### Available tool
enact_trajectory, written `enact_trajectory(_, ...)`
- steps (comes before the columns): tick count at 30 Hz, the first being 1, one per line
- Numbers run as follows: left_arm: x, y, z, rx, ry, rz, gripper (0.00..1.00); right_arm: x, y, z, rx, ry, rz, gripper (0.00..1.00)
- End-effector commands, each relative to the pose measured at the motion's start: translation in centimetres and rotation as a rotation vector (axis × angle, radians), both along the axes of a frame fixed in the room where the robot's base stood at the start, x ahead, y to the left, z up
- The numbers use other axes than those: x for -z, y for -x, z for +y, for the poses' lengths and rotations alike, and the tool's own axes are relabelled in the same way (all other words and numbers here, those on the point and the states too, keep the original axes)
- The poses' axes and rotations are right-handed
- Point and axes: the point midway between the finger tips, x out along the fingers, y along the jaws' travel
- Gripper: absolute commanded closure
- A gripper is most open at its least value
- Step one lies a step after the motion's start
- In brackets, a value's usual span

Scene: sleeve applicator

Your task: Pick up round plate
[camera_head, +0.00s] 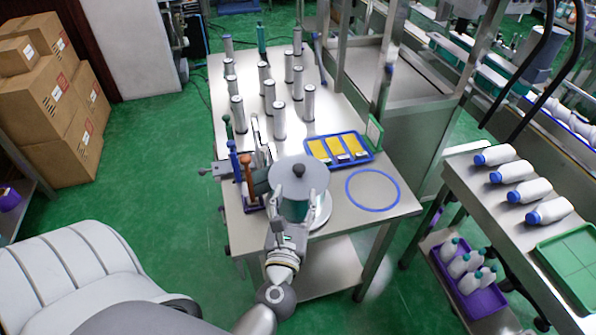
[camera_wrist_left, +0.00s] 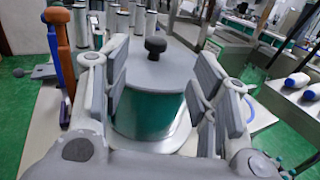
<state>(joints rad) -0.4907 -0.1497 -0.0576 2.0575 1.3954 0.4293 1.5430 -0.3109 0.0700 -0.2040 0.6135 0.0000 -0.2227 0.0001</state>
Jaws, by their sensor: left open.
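The grey round plate (camera_head: 299,174) with a black knob (camera_head: 299,169) lies flat on a green cylinder (camera_head: 296,209) at the table's near edge. In the left wrist view, the round plate (camera_wrist_left: 158,70) and its knob (camera_wrist_left: 155,45) sit between my fingers, above the green cylinder (camera_wrist_left: 148,115). My left gripper (camera_head: 292,205) comes from the near side and is open, with a finger on each side of the plate and cylinder. I cannot tell whether the fingers touch them. It also fills the left wrist view (camera_wrist_left: 160,80). My right gripper is not in view.
A blue tray with yellow inserts (camera_head: 338,149) and a blue ring (camera_head: 373,190) lie right of the plate. Upright tools (camera_head: 247,176) stand close on the left. Several silver cylinders (camera_head: 279,120) stand behind. White bottles (camera_head: 519,191) lie on the right table.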

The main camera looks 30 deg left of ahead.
Motion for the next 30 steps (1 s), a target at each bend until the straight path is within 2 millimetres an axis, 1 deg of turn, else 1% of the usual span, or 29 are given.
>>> enact_trajectory(3,-0.3,-0.5,0.8,-0.024,0.042,-0.016,0.45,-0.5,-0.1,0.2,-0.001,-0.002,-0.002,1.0)
enact_trajectory(9,-0.4,-3.2,2.2,-0.025,0.044,-0.017,0.45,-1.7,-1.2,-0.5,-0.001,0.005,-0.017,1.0)
enact_trajectory(13,-0.2,-4.4,2.8,-0.024,0.042,-0.016,0.45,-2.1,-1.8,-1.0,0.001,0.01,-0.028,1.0)
enact_trajectory(17,-0.2,-5.0,3.1,-0.023,0.043,-0.015,0.45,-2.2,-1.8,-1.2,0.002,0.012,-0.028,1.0)
enact_trajectory(20,-0.3,-6.0,3.6,-0.023,0.041,-0.016,0.45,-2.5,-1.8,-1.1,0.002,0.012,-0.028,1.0)
enact_trajectory(25,-0.2,-8.3,4.7,-0.022,0.042,-0.015,0.45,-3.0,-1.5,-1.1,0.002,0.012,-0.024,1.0)
enact_trajectory(27,-0.2,-8.9,5.1,-0.022,0.041,-0.015,0.45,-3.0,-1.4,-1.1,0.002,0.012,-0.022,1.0)
enact_trajectory(30,-0.1,-9.4,5.4,-0.023,0.04,-0.014,0.45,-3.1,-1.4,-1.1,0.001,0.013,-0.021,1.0)
